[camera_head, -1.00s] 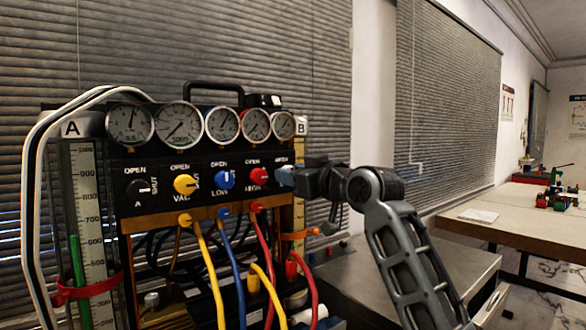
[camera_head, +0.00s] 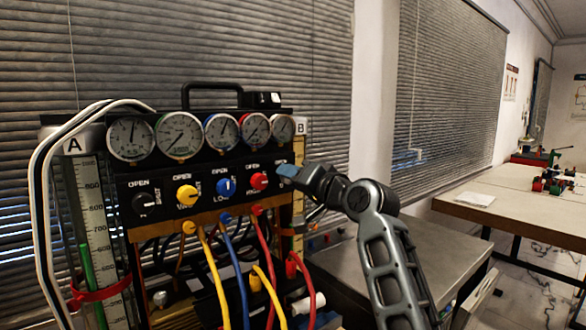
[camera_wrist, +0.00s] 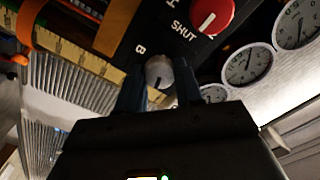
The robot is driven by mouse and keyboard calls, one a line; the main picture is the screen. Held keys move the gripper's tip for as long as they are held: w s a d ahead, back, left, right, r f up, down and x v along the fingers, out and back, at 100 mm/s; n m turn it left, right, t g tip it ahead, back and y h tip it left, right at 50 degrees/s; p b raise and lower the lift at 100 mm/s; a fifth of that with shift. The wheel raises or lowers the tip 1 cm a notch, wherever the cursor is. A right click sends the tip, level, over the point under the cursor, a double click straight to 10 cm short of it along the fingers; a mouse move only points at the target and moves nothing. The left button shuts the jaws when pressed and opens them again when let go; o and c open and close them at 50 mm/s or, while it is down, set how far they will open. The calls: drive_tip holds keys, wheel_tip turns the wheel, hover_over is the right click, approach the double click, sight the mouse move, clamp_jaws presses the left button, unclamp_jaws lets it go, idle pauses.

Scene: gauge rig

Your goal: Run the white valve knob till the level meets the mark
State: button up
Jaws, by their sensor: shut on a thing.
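The white valve knob (camera_wrist: 159,72) sits at the panel's B end, and in the wrist view it is between the two blue fingertips of my gripper (camera_wrist: 160,90). My gripper is shut on it. In the head view my gripper (camera_head: 288,171) reaches the panel's right end from the right and hides the knob. Tube A (camera_head: 97,215) stands at the left with a scale and a green column (camera_head: 93,285). The scale by tube B (camera_head: 298,190) shows only as a strip at the right; its level cannot be read.
The panel carries black (camera_head: 145,204), yellow (camera_head: 187,196), blue (camera_head: 226,187) and red (camera_head: 259,181) knobs below a row of gauges (camera_head: 181,135). Coloured hoses (camera_head: 213,270) hang in front. A grey table (camera_head: 400,250) stands to the right.

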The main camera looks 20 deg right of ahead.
drive_tip(key=shift+r+m+p, duration=0.1)
drive_tip(key=shift+m+p, duration=0.6)
drive_tip(key=shift+m, duration=1.1)
drive_tip(key=shift+d, duration=0.1)
drive_tip(key=o, duration=1)
drive_tip(key=shift+o, duration=0.2)
drive_tip(key=b+v, duration=0.1)
drive_tip(key=v, duration=0.6)
drive_tip(key=shift+s+b, duration=0.35)
drive_tip(key=shift+b, duration=0.05)
drive_tip(key=shift+d, duration=0.1)
